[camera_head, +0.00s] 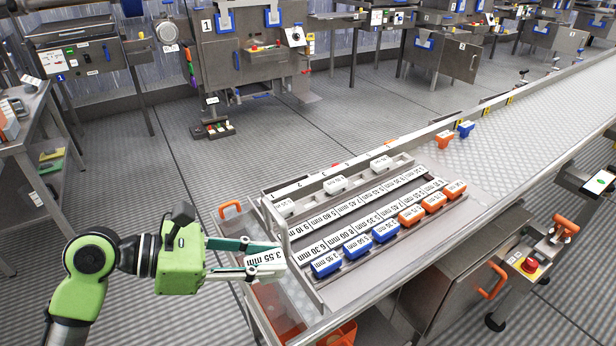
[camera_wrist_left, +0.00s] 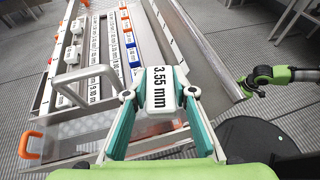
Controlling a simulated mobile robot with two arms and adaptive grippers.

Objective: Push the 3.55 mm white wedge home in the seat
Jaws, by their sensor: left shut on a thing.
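A white wedge labelled 3.55 mm (camera_head: 265,258) is pinched between the fingertips of my left gripper (camera_head: 262,261). The label also faces up in the left wrist view (camera_wrist_left: 160,88). The wedge is at the left end of the metal rack (camera_head: 318,290), apart from the wedges standing there. White wedges (camera_head: 335,185) sit spaced along the raised back channel. Blue wedges (camera_head: 326,264) and orange wedges (camera_head: 411,215) line the front row. I cannot tell which slot is its seat. A green arm with a small dark gripper (camera_wrist_left: 245,88), apparently my right, shows in the left wrist view, its jaws unclear.
A raised metal handle (camera_wrist_left: 84,88) stands at the rack's near end. One orange wedge (camera_head: 445,139) and one blue wedge (camera_head: 466,129) lie on the clear conveyor bed (camera_head: 540,115) beyond. An orange handle (camera_head: 230,207) and an orange bin (camera_head: 338,334) are by the table edge.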

